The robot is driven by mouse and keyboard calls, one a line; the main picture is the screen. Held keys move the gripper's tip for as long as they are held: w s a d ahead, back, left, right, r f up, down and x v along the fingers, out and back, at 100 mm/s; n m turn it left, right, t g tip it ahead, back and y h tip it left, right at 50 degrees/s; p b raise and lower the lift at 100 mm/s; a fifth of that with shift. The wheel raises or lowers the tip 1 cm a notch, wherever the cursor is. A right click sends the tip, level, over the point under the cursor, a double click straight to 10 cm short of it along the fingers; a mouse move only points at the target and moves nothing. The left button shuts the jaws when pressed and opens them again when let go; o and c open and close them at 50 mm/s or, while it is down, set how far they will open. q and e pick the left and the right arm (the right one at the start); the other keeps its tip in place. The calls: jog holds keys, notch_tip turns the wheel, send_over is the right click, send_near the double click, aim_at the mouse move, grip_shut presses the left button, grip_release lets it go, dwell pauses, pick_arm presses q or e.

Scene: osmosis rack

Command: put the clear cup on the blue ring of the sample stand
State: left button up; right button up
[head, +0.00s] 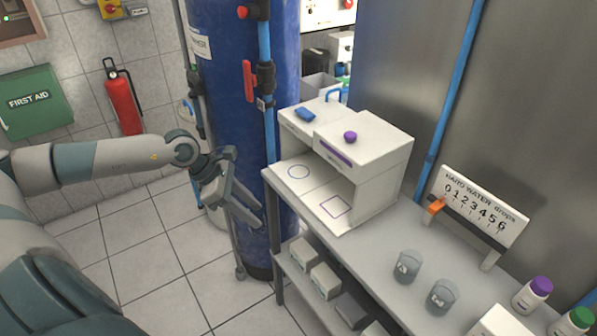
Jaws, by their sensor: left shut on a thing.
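The sample stand (371,200) is a white two-bay box on the near left end of the grey bench. A blue ring (299,172) is drawn on the floor of its left bay, and nothing stands on the ring. Two see-through greyish cups with markings stand upright on the bench: one cup (407,267) and a second cup (441,297) to its right. I cannot tell which is the clear cup. My left gripper (249,209) is left of the stand, off the bench edge, in front of the blue tank. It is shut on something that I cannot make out. My right gripper is not in view.
A purple square (335,207) marks the stand's right bay. A hard water drops board (480,212) stands at the bench's back. A purple-capped bottle (532,294) is at right. The blue tank (230,90) and a red valve handle (248,80) are close to the left arm.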

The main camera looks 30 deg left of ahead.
pick_arm(q)
jog(key=w+a+r+n+t+y, duration=0.2)
jog(key=w+a+r+n, duration=0.1)
jog(key=a+r+n, duration=0.2)
notch_tip(320, 180, up, 2)
jog(key=shift+w+a+r+n+y, duration=0.2)
jog(key=shift+a+n+y, duration=0.15)
jog(key=shift+a, duration=0.6)
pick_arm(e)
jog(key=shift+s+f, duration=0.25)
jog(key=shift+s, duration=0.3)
pick_arm(q)
jog(key=shift+w, duration=0.15)
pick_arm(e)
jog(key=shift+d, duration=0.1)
